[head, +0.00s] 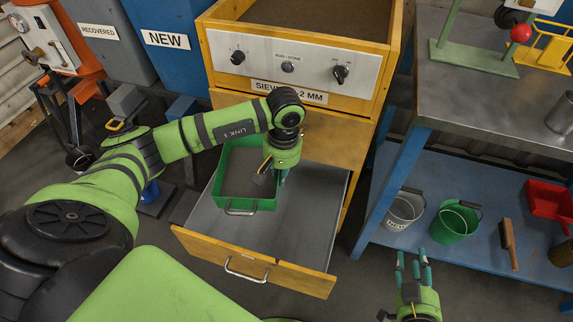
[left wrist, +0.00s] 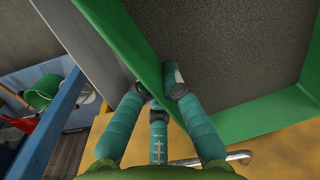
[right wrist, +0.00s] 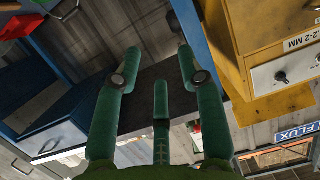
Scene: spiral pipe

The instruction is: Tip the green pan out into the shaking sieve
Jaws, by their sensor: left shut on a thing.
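The green pan (head: 262,204) is at the open drawer (head: 315,277) of the shaking sieve, with dark grey grainy material inside. I cannot tell if it rests on the drawer floor. My left gripper (head: 280,176) is shut on the pan's right wall. In the left wrist view, one finger is inside the green wall (left wrist: 215,121) and the others are outside it. The shaking sieve (head: 384,75) is the yellow cabinet, with an open brown-floored top above a knob panel. My right gripper (head: 413,262) is open and empty, right of the drawer.
A blue-legged bench (head: 470,80) stands at the right. Its lower shelf holds a grey bucket (head: 404,210), a green bucket (head: 455,222), a brush (head: 508,243) and a red scoop (head: 549,201). A blue NEW bin (head: 170,65) and a grey RECOVERED bin (head: 108,50) stand left of the sieve.

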